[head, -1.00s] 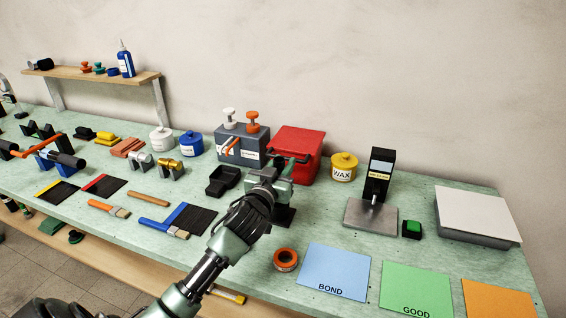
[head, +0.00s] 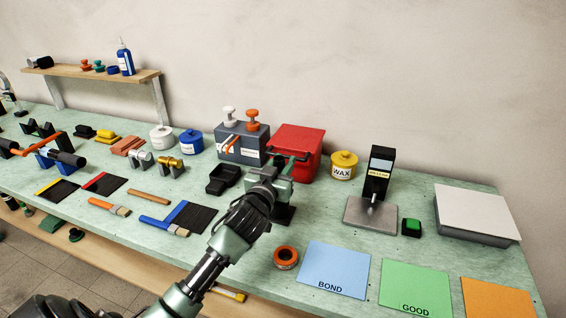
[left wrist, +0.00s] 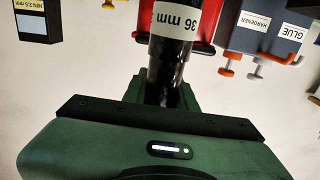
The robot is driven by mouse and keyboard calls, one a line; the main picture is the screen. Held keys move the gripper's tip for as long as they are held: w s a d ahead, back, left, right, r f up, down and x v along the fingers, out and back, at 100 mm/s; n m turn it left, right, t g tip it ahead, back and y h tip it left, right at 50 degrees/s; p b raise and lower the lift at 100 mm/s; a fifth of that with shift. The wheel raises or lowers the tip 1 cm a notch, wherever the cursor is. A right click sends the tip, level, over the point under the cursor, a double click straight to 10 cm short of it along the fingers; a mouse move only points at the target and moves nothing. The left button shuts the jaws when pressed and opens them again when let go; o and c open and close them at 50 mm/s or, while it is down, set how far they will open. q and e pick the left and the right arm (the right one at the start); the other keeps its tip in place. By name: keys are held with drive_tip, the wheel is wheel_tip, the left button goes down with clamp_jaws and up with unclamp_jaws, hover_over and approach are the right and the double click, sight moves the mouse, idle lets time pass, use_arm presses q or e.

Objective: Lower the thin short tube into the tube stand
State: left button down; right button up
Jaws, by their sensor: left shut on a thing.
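My left gripper (head: 276,176) is over the bench in front of the red bin, shut on a dark tube. In the left wrist view the glossy black tube (left wrist: 160,75) runs up from between the jaws and carries a white "36 mm" label (left wrist: 175,22). The jaws and wrist hide much of the tube in the head view. A dark square foot (head: 285,216) shows on the bench just below the gripper; it may belong to the tube stand, but I cannot tell whether the tube touches it. My right gripper is not in view.
The red bin (head: 304,138) and grey glue dispenser (head: 226,141) stand close behind. A black tray (head: 216,188) lies to the left, an orange tape roll (head: 286,257) in front. A yellow wax pot (head: 343,166) and grey-based gauge (head: 369,218) stand to the right.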

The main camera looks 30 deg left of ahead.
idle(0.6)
use_arm(q)
drive_tip(key=shift+p, duration=0.4)
drive_tip(key=shift+f+b, duration=0.4)
drive_tip(key=shift+f, duration=0.05)
idle(0.3)
drive_tip(key=shift+f+b, duration=1.7)
drive_tip(key=shift+f, duration=0.65)
drive_tip(key=c, duration=1)
unclamp_jaws()
drive_tip(key=shift+c, duration=0.2)
